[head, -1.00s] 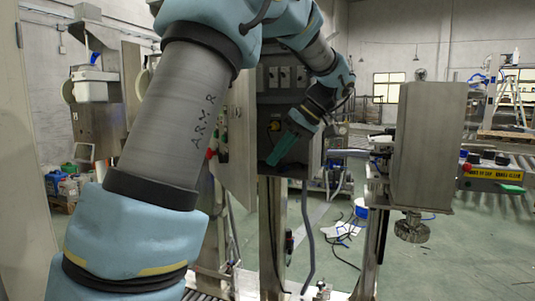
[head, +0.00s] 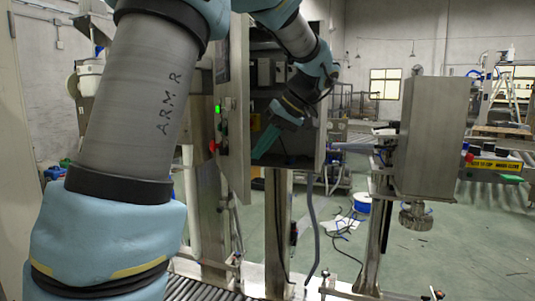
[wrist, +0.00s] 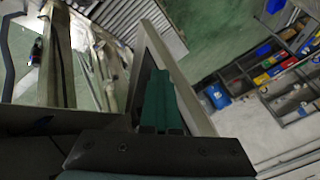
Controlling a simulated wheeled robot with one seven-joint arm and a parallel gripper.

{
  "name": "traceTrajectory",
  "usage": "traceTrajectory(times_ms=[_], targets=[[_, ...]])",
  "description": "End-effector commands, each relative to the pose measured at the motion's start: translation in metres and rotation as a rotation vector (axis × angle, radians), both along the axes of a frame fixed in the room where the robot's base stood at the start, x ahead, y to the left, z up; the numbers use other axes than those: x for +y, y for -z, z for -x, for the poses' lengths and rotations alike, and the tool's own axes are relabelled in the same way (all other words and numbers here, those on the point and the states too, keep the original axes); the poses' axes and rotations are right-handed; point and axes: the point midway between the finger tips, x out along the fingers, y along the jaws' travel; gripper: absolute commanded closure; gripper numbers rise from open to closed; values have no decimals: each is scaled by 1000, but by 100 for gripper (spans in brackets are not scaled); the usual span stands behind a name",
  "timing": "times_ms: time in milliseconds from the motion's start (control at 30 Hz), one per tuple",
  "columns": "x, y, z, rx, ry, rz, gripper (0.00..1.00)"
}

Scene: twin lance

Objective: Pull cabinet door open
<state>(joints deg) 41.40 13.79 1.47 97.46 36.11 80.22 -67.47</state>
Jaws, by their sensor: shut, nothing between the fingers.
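The grey metal cabinet (head: 312,140) stands in the middle of the head view. Its door (head: 238,130) is swung open at the left, seen at a steep angle, with the dark interior showing. My gripper (head: 262,143) has teal fingers that are shut and empty. They point down and left, at the inner side of the door. In the wrist view, the fingers (wrist: 160,105) lie close beside a pale panel edge (wrist: 180,70), which looks like the door. I cannot tell whether they touch it.
A green light (head: 217,109) and a red button (head: 212,147) sit left of the door. A steel box (head: 432,140) on a post stands to the right. A roller conveyor (head: 205,288) runs along the bottom. In the wrist view, shelves with bins (wrist: 280,75) lie at the right.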

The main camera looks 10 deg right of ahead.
Motion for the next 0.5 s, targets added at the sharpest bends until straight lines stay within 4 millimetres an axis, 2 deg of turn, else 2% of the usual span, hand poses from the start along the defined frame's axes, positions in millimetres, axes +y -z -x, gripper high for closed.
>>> traceTrajectory(times_ms=[267,500], targets=[[47,4,8,-4,90,0,100],[112,3,13,-3,99,-1,100]])
